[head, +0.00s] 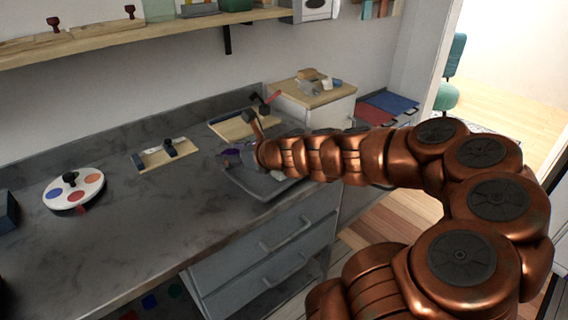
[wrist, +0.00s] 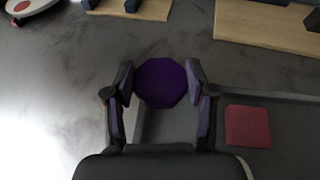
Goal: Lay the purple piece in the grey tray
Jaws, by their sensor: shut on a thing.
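The purple piece (wrist: 160,83) is a flat, many-sided piece between the two fingers of my gripper (wrist: 161,92). My gripper is shut on it. In the head view a bit of the purple piece (head: 231,152) shows beside my gripper (head: 243,157). The grey tray (head: 248,182) lies on the counter under my gripper, partly hidden by my arm. In the wrist view the tray (wrist: 291,158) extends to the right, and the piece overlaps its far left corner. I cannot tell the height of the piece. A red square piece (wrist: 248,126) lies in the tray.
Wooden boards with dark blocks (head: 166,154) (head: 232,126) lie behind and to the left. A white round palette with coloured discs (head: 74,190) is further left. The dark counter (head: 150,220) is clear between the palette and the tray.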

